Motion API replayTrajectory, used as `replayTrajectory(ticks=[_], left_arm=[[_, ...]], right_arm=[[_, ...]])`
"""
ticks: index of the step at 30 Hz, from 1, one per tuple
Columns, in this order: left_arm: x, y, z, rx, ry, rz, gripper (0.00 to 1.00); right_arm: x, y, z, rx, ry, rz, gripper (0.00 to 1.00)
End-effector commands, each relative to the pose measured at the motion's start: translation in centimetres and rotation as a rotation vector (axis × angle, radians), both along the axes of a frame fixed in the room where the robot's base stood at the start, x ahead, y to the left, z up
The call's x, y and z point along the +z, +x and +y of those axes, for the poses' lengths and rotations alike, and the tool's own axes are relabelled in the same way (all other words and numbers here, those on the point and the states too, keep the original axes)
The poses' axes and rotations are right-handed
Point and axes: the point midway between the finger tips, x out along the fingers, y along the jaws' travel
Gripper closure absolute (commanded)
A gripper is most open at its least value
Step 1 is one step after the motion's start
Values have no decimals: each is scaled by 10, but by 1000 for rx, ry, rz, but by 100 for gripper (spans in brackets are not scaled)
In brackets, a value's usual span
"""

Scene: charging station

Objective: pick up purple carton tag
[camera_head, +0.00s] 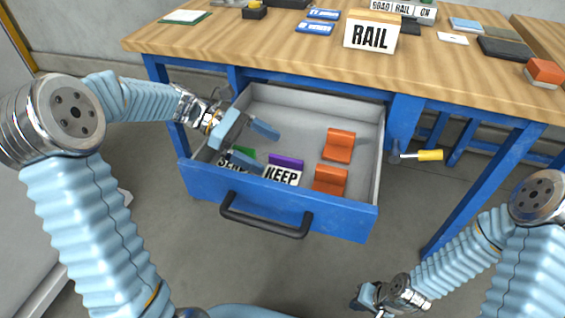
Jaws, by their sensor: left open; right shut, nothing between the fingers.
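The purple carton tag (286,160) is in the open drawer (372,168), near its front wall. A white sign reading "KEEP" (281,176) is right in front of it. My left gripper (254,145) is over the left part of the drawer, with its blue fingers spread apart and nothing between them. It is just left of the purple tag and apart from it in the picture. My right gripper (366,297) is low at the bottom of the view, outside the drawer, and partly cut off.
Two orange blocks (338,146) lie in the drawer's right part. A green piece (246,153) and a partly hidden white sign (230,163) are under my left gripper. A "RAIL" sign (371,36) stands on the workbench (240,42) above. A yellow-handled tool (430,155) is right of the drawer.

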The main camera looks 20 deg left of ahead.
Motion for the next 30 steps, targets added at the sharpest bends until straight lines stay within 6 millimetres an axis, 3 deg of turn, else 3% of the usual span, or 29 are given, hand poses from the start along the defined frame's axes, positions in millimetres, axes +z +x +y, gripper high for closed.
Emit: replayTrajectory(ticks=[5, 19, 27, 30], left_arm=[[-10, -6, -1, 10, -22, 45, 0], [-39, -7, -59, 9, -21, 44, 0], [-40, -7, -63, 11, -21, 44, 0], [-40, -7, -63, 11, -22, 44, 14]], right_arm=[[-7, -8, 2, 21, -9, 18, 100], [-10, -7, 1, 19, -12, 16, 100], [-10, -7, 1, 18, -12, 16, 100], [-10, -7, 1, 18, -12, 16, 100]])
